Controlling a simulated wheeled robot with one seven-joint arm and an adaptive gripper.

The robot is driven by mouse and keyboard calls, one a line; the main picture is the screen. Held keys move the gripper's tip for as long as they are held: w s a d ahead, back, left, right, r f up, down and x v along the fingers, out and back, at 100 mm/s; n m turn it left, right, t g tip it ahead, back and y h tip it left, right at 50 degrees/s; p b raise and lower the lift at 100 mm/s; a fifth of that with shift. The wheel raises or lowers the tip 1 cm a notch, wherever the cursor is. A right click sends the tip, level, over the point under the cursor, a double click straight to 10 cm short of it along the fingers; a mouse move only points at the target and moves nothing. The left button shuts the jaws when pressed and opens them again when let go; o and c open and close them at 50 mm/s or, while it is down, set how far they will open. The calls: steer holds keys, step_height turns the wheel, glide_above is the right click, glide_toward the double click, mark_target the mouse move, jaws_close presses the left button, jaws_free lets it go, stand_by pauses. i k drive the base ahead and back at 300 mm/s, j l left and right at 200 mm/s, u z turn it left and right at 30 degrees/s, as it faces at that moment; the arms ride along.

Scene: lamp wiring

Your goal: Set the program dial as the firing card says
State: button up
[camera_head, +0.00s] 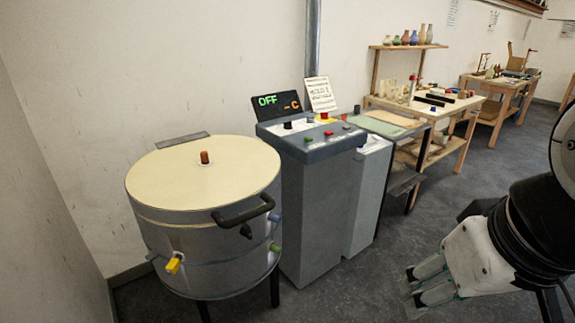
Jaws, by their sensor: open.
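A grey control cabinet (305,200) stands right of the kiln, with a sloped top panel. A display (277,104) at its back reads "OFF" in green and "–C" in orange. A black knob (288,125) sits on the panel below the display; I cannot tell its setting. A red button (328,133) and a green button (307,139) are also on the panel. A cream card (320,94) with printed lines leans behind the panel; its text is too small to read. My gripper (412,290) is open and empty at the lower right, well apart from the cabinet.
A round kiln (205,230) with a cream lid and black handle stands left of the cabinet. Workbenches (425,110) with pottery and tools line the wall to the right. Open grey floor (360,285) lies between the cabinet and my gripper.

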mark_target(286, 125)
steer(key=i+l+u, duration=0.3)
steer(key=i+l, duration=0.2)
steer(key=i, duration=0.2)
steer(key=i+l+u, duration=0.15)
steer(key=i+l, duration=0.15)
steer(key=i+l+u, duration=0.1)
steer(key=i+l, duration=0.2)
steer(key=i+l+u, duration=0.15)
steer(key=i+l, duration=0.15)
steer(key=l, duration=0.15)
steer(key=i+l+u, duration=0.15)
steer(key=l, duration=0.25)
steer(key=i+l+u, duration=0.15)
steer(key=i+l, duration=0.2)
steer(key=i+l+u, duration=0.15)
steer(key=l, duration=0.4)
steer(key=i, duration=0.1)
